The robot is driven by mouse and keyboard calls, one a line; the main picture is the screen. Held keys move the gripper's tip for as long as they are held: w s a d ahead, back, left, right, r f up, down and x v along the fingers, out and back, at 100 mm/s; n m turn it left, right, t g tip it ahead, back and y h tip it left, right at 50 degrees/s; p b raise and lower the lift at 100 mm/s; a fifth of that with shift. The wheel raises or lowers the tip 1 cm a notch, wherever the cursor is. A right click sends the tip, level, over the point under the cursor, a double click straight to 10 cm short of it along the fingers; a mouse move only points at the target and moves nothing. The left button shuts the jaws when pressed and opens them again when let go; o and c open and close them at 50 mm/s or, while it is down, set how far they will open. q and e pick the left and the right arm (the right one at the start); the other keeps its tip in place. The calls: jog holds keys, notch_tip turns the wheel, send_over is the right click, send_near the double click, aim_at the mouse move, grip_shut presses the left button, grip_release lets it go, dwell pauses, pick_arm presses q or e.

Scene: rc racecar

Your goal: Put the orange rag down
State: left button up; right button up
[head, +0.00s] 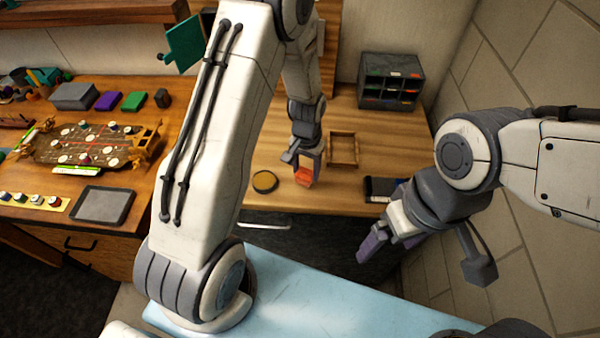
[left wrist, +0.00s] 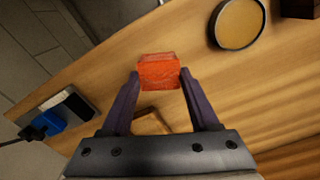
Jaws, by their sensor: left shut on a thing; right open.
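The orange rag (head: 305,176) is a small folded block shape near the front edge of the right wooden table (head: 335,195). My left gripper (head: 308,165) is shut on it, pointing down over the table. In the left wrist view the rag (left wrist: 159,71) sits between the two purple fingertips of my left gripper (left wrist: 158,78). I cannot tell whether it touches the tabletop. My right gripper (head: 375,245) is open and empty, in front of the table at the right.
A round yellow-topped disc (head: 265,181) lies left of the rag. A shallow wooden frame (head: 344,150) lies behind right. A dark box (head: 382,189) is at the right edge, and a grey drawer organizer (head: 390,80) stands at the back. Bare wood surrounds the rag.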

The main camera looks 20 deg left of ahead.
aim_at(303, 170)
pick_arm(q)
jog(key=shift+a+f, duration=0.15)
jog(key=shift+a, duration=0.15)
jog(key=shift+f, duration=0.25)
notch_tip(303, 170, down, 3)
jog(key=shift+a+f+p, duration=0.1)
jog(key=shift+p, duration=0.75)
jog(key=shift+f, duration=0.2)
jog(key=shift+w, duration=0.1)
jog(key=shift+f, duration=0.2)
jog(key=o, duration=1.3)
jog(key=shift+o, duration=0.2)
